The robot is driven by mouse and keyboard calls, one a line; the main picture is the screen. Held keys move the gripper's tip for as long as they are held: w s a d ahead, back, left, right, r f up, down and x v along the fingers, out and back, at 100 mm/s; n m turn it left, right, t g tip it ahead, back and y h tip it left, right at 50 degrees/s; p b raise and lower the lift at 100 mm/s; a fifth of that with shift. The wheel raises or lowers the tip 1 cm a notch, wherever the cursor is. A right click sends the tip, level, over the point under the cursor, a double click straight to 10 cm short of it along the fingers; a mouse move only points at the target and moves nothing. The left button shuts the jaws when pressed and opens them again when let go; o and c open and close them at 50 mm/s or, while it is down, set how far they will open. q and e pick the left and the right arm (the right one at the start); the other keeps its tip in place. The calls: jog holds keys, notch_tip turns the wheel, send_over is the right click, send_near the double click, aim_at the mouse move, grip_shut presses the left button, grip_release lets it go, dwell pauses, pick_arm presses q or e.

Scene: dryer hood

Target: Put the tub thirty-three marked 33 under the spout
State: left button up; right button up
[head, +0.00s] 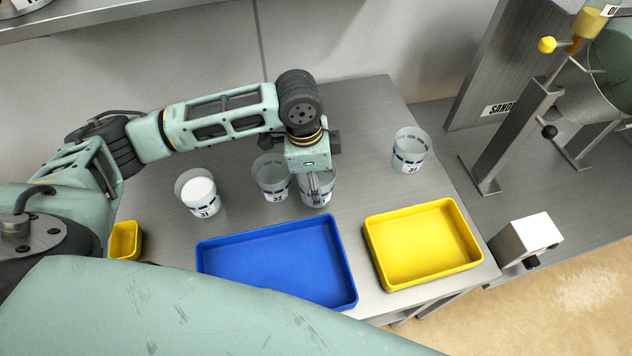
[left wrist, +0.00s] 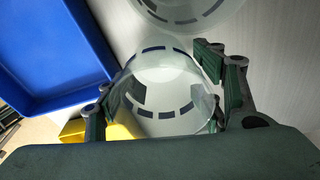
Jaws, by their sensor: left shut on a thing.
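My left gripper (head: 316,186) points down and is shut on a clear tub (head: 318,199) with a blue dashed band, at the middle of the metal table. The tub's label is small and I cannot read its number surely. In the left wrist view the tub (left wrist: 160,90) sits between the two fingers and looks empty. I cannot tell whether its base touches the table. A similar clear tub (head: 271,178) stands close on its left. My right gripper is not in view.
A tub marked 31 (head: 198,194) with white contents stands left. Another clear tub (head: 409,151) stands at the table's right. A blue tray (head: 280,297) and a yellow tray (head: 425,284) lie in front. A white box (head: 524,236) sits right of the table.

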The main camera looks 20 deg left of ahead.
pick_arm(q)
jog(key=shift+f, duration=1.05)
jog(key=shift+f, duration=0.1)
jog(key=o, duration=0.9)
jog(key=shift+o, duration=0.2)
